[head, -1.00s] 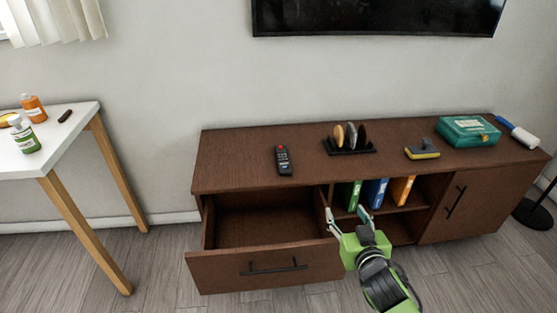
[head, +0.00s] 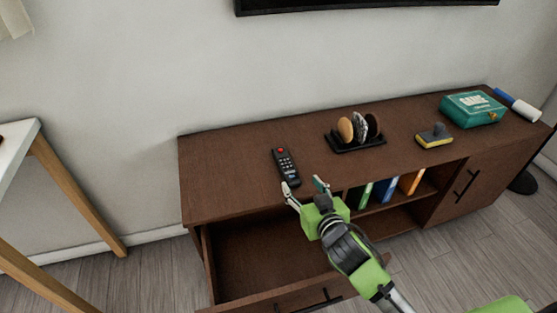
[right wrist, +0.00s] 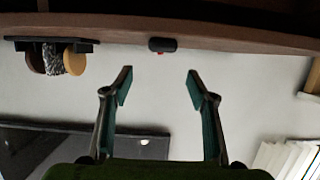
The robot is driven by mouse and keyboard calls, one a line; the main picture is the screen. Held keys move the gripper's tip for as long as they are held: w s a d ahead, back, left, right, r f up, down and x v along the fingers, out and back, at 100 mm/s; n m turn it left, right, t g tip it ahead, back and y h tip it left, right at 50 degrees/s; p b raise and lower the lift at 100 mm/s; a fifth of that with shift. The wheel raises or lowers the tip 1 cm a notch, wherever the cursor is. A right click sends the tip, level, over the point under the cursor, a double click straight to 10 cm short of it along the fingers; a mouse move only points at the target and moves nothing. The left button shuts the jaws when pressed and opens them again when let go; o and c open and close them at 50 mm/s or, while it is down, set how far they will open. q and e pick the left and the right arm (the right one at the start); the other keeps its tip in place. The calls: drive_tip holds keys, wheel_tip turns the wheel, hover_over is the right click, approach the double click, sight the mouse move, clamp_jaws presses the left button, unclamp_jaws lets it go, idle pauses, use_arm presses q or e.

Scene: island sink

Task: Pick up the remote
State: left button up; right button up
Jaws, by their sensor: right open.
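The black remote (head: 286,166) with a red button lies on top of the brown cabinet, left of the black rack. My right gripper (head: 305,186) is open and empty, just in front of the remote's near end in the head view. In the right wrist view the picture is upside down; the remote's dark end (right wrist: 162,45) shows at the cabinet edge, beyond and between the two open fingers (right wrist: 158,80). The fingers do not touch it there. My left gripper is not in view.
An open, empty drawer (head: 262,255) juts out below the remote. The black rack with round discs (head: 360,142), a yellow-grey brush (head: 434,136) and a teal box (head: 472,109) stand right on the cabinet top (head: 225,170). A white table (head: 18,150) is at left.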

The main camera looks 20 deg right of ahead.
drive_tip(key=b, duration=0.1)
approach(286, 163)
drive_tip(key=x, duration=0.2)
drive_tip(key=shift+w+d+f, duration=0.1)
drive_tip(key=shift+w+f, duration=0.15)
drive_tip(key=shift+b+x, duration=0.6)
drive_tip(key=shift+x, duration=2.25)
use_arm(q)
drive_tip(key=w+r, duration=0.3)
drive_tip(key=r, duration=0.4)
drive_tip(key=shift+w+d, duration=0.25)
use_arm(e)
drive_tip(key=shift+r, duration=0.1)
drive_tip(key=c, duration=1.3)
